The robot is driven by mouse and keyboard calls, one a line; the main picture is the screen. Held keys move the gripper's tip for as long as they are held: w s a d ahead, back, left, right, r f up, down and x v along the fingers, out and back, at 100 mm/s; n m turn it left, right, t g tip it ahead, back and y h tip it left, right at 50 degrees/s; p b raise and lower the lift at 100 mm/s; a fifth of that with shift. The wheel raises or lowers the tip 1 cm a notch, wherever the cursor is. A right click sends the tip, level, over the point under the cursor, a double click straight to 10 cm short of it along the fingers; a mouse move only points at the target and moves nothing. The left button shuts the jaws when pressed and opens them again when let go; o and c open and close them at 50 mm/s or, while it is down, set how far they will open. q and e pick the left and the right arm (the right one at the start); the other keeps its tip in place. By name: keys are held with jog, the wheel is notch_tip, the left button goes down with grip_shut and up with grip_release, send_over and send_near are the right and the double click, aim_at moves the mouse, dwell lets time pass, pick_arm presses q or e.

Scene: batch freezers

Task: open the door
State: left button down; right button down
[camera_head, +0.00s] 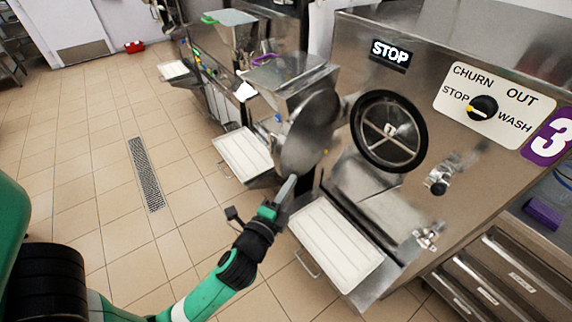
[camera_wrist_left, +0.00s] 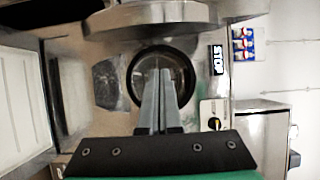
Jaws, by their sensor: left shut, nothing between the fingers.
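The door is a round steel disc (camera_head: 311,130) on the front of the batch freezer numbered 3. It stands swung out to the left of the round black-rimmed opening (camera_head: 388,131), which is uncovered. My left gripper (camera_head: 290,186) is shut and empty, just below the lower edge of the disc; I cannot tell whether they touch. In the left wrist view the shut fingers (camera_wrist_left: 160,80) point toward the black-rimmed opening (camera_wrist_left: 136,72), and what looks like the door's edge (camera_wrist_left: 150,16) crosses the top. My right gripper is not in view.
A white tray (camera_head: 335,245) sits low in front of the freezer. A selector knob (camera_head: 483,107) and a STOP sign (camera_head: 391,54) are on its front panel. Another machine with a tray (camera_head: 243,153) stands behind. The tiled floor (camera_head: 90,215) at left is clear.

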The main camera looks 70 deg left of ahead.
pick_arm(q)
jog(key=shift+w+a+p, duration=0.1)
jog(key=shift+w+a, duration=0.15)
jog(key=shift+a, duration=0.85)
jog(key=shift+w+a+p, duration=0.1)
jog(key=shift+w+a, duration=0.2)
jog(key=shift+a, duration=0.75)
jog(key=shift+w+a+p, duration=0.1)
jog(key=shift+w+a, duration=0.15)
jog(key=shift+a, duration=0.85)
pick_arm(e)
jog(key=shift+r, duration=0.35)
